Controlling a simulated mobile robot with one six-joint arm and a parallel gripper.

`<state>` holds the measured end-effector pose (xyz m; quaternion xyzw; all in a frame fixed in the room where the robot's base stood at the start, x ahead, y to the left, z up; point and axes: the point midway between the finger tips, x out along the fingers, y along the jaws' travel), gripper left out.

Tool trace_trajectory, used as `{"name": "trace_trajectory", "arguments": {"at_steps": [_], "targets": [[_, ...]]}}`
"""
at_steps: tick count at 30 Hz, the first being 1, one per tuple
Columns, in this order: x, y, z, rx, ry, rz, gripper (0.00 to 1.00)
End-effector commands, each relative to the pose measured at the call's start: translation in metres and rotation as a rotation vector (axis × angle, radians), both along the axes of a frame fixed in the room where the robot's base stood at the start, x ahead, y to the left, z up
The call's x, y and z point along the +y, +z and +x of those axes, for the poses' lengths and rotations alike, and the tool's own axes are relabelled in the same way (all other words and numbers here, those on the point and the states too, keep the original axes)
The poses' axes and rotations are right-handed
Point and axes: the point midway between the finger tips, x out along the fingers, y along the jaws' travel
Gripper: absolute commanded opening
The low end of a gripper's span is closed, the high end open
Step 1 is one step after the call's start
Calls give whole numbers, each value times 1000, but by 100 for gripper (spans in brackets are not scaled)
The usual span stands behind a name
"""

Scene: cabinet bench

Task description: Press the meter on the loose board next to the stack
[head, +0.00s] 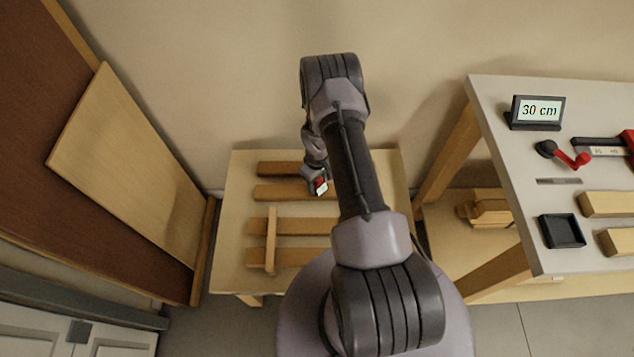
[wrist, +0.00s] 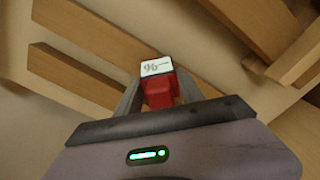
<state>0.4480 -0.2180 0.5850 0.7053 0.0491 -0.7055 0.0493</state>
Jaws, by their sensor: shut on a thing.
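My gripper (head: 318,182) is shut on a small red meter (head: 321,187) with a white display. In the wrist view the meter (wrist: 157,67) sits between my gripper's fingers (wrist: 158,93), its display facing the camera with dark digits like "96" and a dash. The meter is over or near the right end of a loose board (head: 285,192) on the low table. I cannot tell whether it touches the wood. Another loose board (head: 278,168) lies behind. The stack (head: 240,226) in front has parallel boards with a thin crosspiece (head: 270,240) on them. My arm hides their right ends.
The low table (head: 235,185) has bare wood around the boards. A workbench (head: 505,165) at right holds a "30 cm" sign (head: 540,111), a red-handled tool (head: 575,157), a black tray (head: 562,231) and wooden blocks (head: 610,204). A wooden panel (head: 130,165) leans at left.

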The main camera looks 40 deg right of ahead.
Motion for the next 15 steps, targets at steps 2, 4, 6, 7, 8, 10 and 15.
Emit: {"name": "trace_trajectory", "arguments": {"at_steps": [2,4,6,7,8,10,15], "targets": [[0,-1,0,0,0,0,0],[0,-2,0,0,0,0,0],[0,-3,0,0,0,0,0],[0,-3,0,0,0,0,0],[0,-4,0,0,0,0,0],[0,-5,0,0,0,0,0],[0,-7,0,0,0,0,0]]}}
